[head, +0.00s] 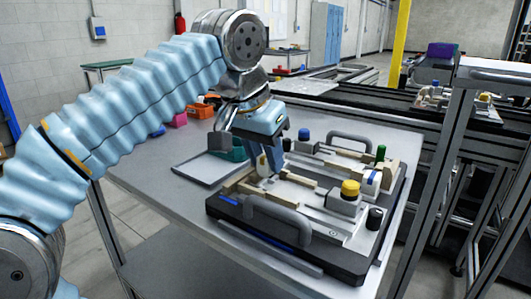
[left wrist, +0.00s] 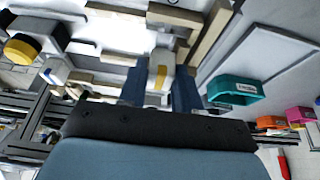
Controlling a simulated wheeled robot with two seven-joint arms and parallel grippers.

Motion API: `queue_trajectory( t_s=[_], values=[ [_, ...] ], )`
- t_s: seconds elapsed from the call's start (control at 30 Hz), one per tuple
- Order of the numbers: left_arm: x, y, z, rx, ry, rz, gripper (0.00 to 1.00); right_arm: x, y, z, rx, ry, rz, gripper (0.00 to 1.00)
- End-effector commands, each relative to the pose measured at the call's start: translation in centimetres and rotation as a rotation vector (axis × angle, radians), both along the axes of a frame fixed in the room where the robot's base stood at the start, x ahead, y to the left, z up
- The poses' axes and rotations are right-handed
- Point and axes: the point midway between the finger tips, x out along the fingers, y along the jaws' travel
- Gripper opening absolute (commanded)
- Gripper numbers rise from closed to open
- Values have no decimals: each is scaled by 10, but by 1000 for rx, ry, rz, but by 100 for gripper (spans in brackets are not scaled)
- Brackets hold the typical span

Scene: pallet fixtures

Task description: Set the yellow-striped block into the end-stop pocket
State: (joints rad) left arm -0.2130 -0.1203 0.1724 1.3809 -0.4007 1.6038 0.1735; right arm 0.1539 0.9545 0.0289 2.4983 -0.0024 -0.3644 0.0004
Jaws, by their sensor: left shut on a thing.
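My left gripper (head: 268,168) points down over the left part of the pallet fixture (head: 330,262). In the left wrist view its two blue fingers (left wrist: 158,92) are shut on the yellow-striped block (left wrist: 157,72), a pale block with a yellow band. In the head view the fingers mostly hide this block. Pale wooden bars (head: 240,178) lie around the fingers on the fixture; they also show just beyond the block in the left wrist view (left wrist: 212,36). I cannot tell which bars form the end-stop pocket, nor whether the block touches them. My right gripper is not in view.
A blue-striped white block (head: 371,180) and a yellow-capped post (head: 349,190) stand on the fixture's right side. Dark, blue and green knobs and two grey handles (head: 278,218) rise from it. A grey tray (head: 205,170) and a teal bin (left wrist: 236,90) are beside it.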

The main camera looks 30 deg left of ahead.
Motion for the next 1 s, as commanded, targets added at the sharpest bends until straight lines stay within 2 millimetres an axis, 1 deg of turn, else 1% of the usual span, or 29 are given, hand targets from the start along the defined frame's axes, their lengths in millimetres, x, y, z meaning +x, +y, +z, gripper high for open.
queue_trajectory(
  t_s=[0.27,0.67,0.7,0.87,0.9,1.0],
  values=[
    [0,0,-1,0,0,0,4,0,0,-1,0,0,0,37],
    [0,0,-13,0,0,0,4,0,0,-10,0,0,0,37],
    [0,0,-12,0,0,0,36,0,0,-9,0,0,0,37],
    [0,0,-12,0,0,0,60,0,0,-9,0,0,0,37],
    [0,0,-12,0,0,0,62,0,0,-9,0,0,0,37],
    [0,0,-12,0,0,0,62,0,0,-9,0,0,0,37]
  ],
)
